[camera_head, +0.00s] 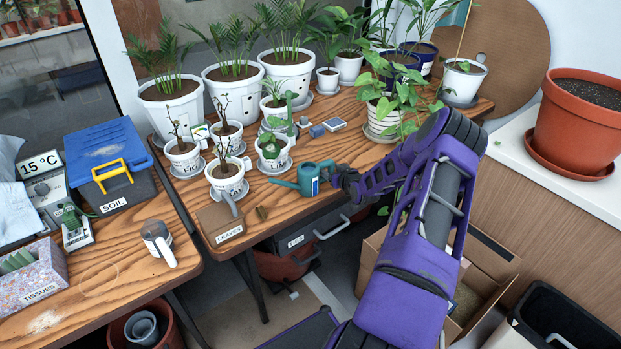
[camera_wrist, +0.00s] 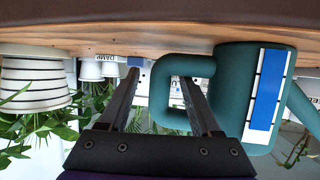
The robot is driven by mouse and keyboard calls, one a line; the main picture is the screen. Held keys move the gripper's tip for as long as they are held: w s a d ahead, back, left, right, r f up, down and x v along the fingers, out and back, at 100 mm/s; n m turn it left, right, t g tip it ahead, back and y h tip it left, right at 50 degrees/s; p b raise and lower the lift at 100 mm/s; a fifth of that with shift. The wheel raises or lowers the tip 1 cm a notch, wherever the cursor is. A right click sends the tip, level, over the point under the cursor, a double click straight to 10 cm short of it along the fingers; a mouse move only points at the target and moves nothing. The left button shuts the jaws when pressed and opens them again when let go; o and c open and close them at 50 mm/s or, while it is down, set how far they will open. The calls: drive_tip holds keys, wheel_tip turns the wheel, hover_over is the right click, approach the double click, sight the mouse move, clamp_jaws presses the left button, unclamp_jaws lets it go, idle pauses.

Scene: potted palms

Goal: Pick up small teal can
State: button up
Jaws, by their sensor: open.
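The small teal can (camera_head: 309,179) is a watering can with a spout, a loop handle and a blue-and-white label. It stands on the wooden table near the front edge, spout to the left in the head view. In the upside-down wrist view the can (camera_wrist: 232,85) fills the right side. My gripper (camera_head: 338,180) is at its handle side; in the wrist view my gripper (camera_wrist: 160,76) is open. The handle's outer bar (camera_wrist: 160,92) appears between the two fingers, with the right finger across the loop's opening. I cannot tell whether either finger touches it.
White pots with palms (camera_head: 170,88) line the table's back. Small potted plants (camera_head: 228,172) stand left of the can, and a leafy plant (camera_head: 381,118) stands behind my arm. A brown LEAVES box (camera_head: 220,222) sits at the front left. Small blue items (camera_head: 317,131) lie behind the can.

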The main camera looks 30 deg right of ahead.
drive_tip(key=shift+c, duration=0.2)
clamp_jaws()
drive_tip(key=shift+r, duration=0.1)
wheel_tip(320, 180, up, 10)
idle(0.7)
